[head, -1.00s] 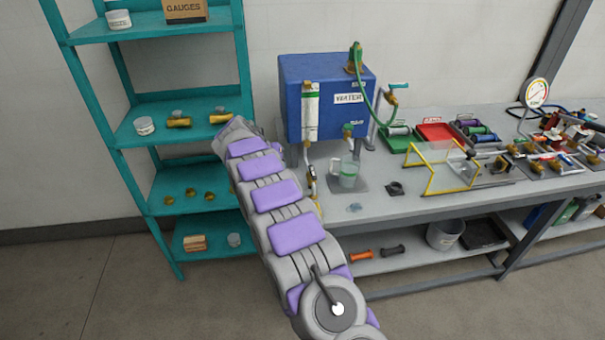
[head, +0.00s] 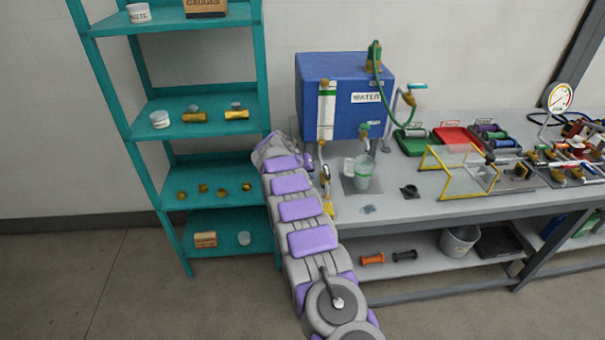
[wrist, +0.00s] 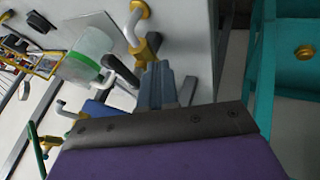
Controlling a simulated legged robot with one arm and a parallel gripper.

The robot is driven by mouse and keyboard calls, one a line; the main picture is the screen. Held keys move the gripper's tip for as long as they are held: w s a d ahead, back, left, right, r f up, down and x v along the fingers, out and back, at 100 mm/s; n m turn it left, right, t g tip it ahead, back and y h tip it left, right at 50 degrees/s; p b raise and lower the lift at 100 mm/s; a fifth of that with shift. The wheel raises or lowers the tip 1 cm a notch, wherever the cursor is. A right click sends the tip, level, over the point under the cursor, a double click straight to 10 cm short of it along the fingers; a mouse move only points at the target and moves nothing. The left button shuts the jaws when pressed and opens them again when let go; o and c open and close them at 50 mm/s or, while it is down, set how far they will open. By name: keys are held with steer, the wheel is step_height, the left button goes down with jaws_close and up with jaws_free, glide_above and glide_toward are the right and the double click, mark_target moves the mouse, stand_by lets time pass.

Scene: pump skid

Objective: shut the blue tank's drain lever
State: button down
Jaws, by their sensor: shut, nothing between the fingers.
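The blue tank (head: 345,85) stands at the back left of the bench, marked WATER. A tap with a green handle (head: 364,127) is low on its front, above a clear jug (head: 363,175). A white pipe with brass fittings (head: 325,172) runs down at the tank's left corner. In the wrist view, my gripper (wrist: 165,85) is shut and empty, close to a brass fitting (wrist: 152,42) and a dark lever (wrist: 121,70). I cannot tell whether they touch, or which lever is the drain's. The jug (wrist: 90,60) is left of my fingers. The head view hides my fingertips behind my arm.
A teal shelf (head: 262,100) stands left of the bench, close to my arm. A yellow frame (head: 432,160), trays and a gauge (head: 560,97) occupy the bench to the right. The bench front around the dark ring (head: 409,191) is fairly clear.

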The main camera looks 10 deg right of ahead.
mark_target(327, 174)
steer(key=d, duration=0.3)
steer(key=shift+d+r+b, duration=0.2)
steer(key=shift+b, duration=0.15)
steer(key=shift+s+f, duration=0.1)
steer(key=shift+s, duration=0.05)
steer(key=shift+d+n, duration=0.15)
steer(key=shift+n, duration=0.15)
